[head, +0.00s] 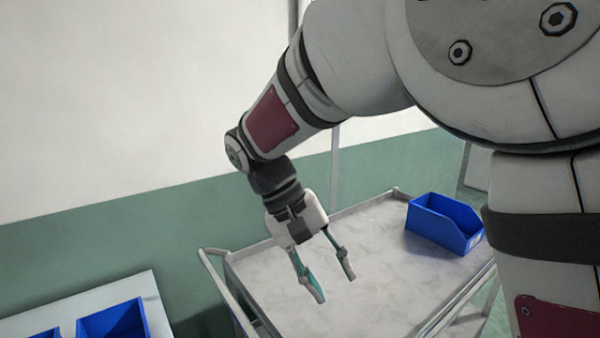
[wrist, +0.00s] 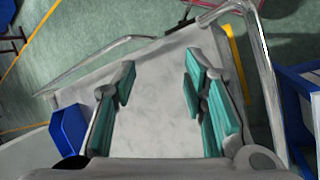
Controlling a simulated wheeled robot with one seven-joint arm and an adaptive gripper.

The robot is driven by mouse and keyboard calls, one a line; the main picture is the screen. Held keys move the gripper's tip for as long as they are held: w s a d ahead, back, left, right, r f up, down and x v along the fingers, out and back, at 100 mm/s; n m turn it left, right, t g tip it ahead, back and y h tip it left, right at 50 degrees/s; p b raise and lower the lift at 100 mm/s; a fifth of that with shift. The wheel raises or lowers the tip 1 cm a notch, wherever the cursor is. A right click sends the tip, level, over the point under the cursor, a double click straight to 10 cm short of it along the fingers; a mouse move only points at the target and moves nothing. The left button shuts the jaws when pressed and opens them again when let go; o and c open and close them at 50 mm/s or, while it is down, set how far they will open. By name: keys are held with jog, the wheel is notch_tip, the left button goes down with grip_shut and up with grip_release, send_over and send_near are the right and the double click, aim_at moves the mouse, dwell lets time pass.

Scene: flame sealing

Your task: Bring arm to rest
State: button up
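My gripper (head: 334,288) hangs from my bent arm above a light grey cart top, with its fingers pointing down. The fingers have teal pads and stand apart, with nothing between them. In the wrist view my gripper (wrist: 160,85) also shows both fingers spread, with only the bare cart surface visible between them. I cannot tell the exact height of the fingertips above the cart.
The cart (head: 370,255) has a raised rim and metal rails. A blue bin (head: 445,222) stands at its far right corner; it also shows in the wrist view (wrist: 68,130). More blue bins (head: 113,320) sit on a table at lower left. A wall stands behind.

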jog(key=s+d+r+m+t+y, duration=0.1)
jog(key=s+d+r+t+y, duration=0.1)
jog(key=s+d, duration=0.5)
jog(key=s+d+r+m+t+y, duration=0.1)
jog(key=s+d+r+t+y, duration=0.2)
jog(key=s+d+t, duration=0.2)
jog(key=s+d, duration=0.2)
jog(key=s, duration=0.2)
jog(key=shift+d+y, duration=0.25)
jog(key=shift+y, duration=0.15)
jog(key=shift+r, duration=0.1)
dwell(1.0)
